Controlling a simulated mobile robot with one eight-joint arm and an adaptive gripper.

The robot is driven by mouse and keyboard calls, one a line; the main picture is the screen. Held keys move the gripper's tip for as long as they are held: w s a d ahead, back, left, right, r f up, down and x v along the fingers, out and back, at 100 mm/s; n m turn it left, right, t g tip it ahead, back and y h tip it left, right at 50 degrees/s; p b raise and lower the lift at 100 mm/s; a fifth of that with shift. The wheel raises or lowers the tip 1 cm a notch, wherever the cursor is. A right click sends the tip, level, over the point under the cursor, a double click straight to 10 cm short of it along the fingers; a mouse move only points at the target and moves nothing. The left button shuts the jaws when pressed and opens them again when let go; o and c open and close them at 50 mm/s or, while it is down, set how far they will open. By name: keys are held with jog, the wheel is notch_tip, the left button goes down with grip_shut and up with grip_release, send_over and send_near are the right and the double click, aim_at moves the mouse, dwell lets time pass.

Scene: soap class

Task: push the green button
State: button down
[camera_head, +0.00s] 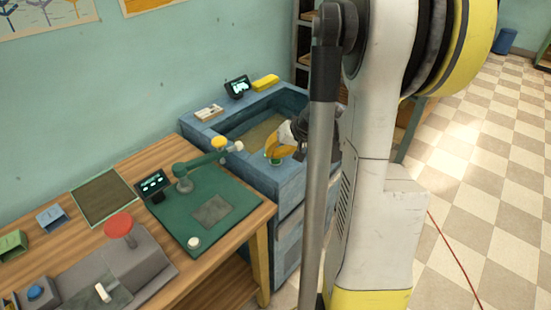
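A small green button (273,161) shows on the near rim of the blue basin unit (292,172), partly hidden by my gripper. My gripper (277,154) has yellow-orange fingers pointing down and left at the button. The fingertips overlap the button in this view. I cannot tell whether they touch it or hover just above. The fingers look close together, but their far side is hidden, so I cannot tell if they are open or shut. No object is visible in the gripper.
Left of the basin, a wooden table (230,283) carries a green board (225,192) with a small green arm (200,163), and a grey unit with a red mushroom button (118,225). A dark screen (238,87) and yellow block (265,81) sit on the basin's back rim.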

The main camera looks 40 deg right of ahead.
aim_at(272, 158)
jog(key=shift+r, duration=0.2)
jog(key=shift+r+p, duration=2.25)
jog(key=shift+r, duration=0.75)
